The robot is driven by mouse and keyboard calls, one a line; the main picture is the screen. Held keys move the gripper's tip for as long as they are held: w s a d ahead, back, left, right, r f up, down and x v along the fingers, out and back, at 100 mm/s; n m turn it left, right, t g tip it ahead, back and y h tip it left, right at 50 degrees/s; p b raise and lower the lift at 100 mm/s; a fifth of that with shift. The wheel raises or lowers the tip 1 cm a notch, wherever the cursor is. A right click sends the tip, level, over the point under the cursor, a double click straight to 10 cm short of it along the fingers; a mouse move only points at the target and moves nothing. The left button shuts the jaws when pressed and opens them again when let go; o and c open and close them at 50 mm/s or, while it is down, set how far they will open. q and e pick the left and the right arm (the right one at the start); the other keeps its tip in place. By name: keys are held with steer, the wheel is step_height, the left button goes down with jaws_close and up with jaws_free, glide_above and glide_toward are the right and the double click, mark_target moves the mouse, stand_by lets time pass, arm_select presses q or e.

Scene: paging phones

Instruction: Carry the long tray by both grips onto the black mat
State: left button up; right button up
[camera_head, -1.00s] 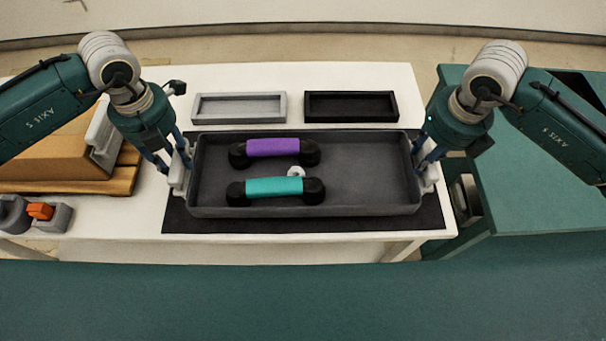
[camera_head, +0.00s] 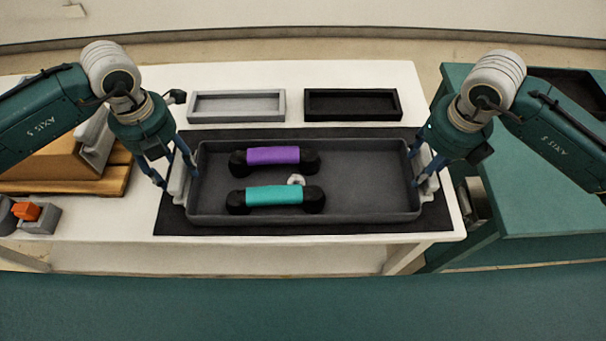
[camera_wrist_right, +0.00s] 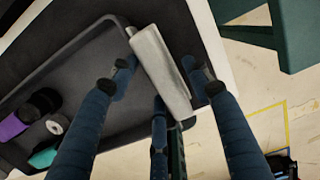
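The long dark grey tray (camera_head: 360,205) lies over the black mat (camera_head: 300,228), seemingly resting on it, with mat showing around it. In it lie a purple handset (camera_head: 272,156), a teal handset (camera_head: 274,196) and a small white ring (camera_head: 296,180). My left gripper (camera_head: 174,172) is open, its fingers spread around the tray's pale left grip (camera_head: 178,186). My right gripper (camera_head: 414,170) is open around the right grip (camera_head: 430,187). In the right wrist view, the fingers (camera_wrist_right: 163,75) stand apart on either side of the pale grip (camera_wrist_right: 160,70).
An empty grey tray (camera_head: 236,107) and an empty black tray (camera_head: 352,105) stand behind the mat on the white table (camera_head: 300,75). A brown wedge-shaped block (camera_head: 50,165) and a grey piece with an orange part (camera_head: 27,211) are at left. A green surface (camera_head: 530,190) is at right.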

arm_select(q)
steer(key=shift+r, duration=0.1)
arm_select(e)
steer(key=shift+r, duration=0.3)
arm_select(q)
step_height(320, 180, up, 12)
arm_select(e)
step_height(320, 180, up, 11)
steer(key=s, duration=0.1)
steer(key=shift+s+r, duration=0.15)
steer(key=shift+s, duration=0.05)
arm_select(q)
steer(key=shift+s+f, duration=0.1)
steer(key=shift+f, duration=0.1)
stand_by(0.5)
